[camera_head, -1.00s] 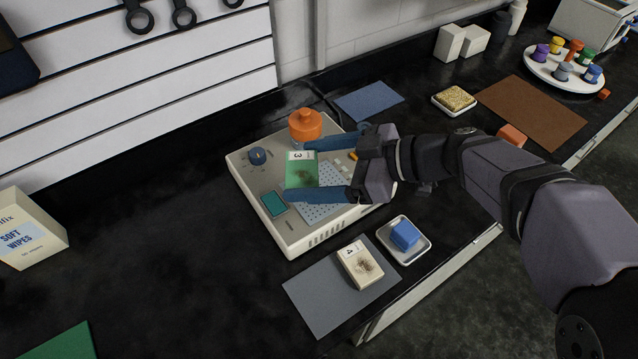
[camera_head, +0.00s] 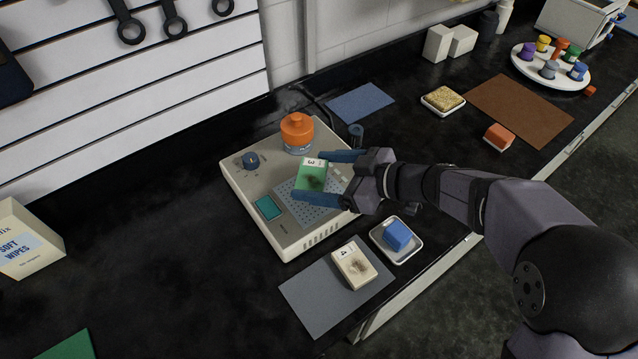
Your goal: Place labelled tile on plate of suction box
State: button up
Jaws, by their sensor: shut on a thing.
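A green tile with a white label marked 3 (camera_head: 312,177) is between the two blue fingers of my gripper (camera_head: 330,178), which is shut on it. The tile has a dark smudge on its face. It is over the perforated plate (camera_head: 300,212) of the pale suction box (camera_head: 277,238), and I cannot tell whether it touches the plate. A cream tile marked 4 (camera_head: 353,267) lies on the grey mat (camera_head: 318,308) in front of the box.
An orange-capped jar (camera_head: 297,132) stands on the back of the box, close behind the tile. A white dish (camera_head: 408,252) with a blue block (camera_head: 397,236) sits at the right front. A blue mat (camera_head: 360,103) lies behind.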

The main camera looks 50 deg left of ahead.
aim_at(319, 187)
jog(key=shift+f+p, duration=0.7)
jog(key=shift+f, duration=1.35)
jog(key=shift+f+b, duration=0.25)
jog(key=shift+b, duration=0.25)
jog(key=o, duration=1.2)
jog(key=shift+r+p, duration=0.15)
jog(key=shift+p, duration=0.15)
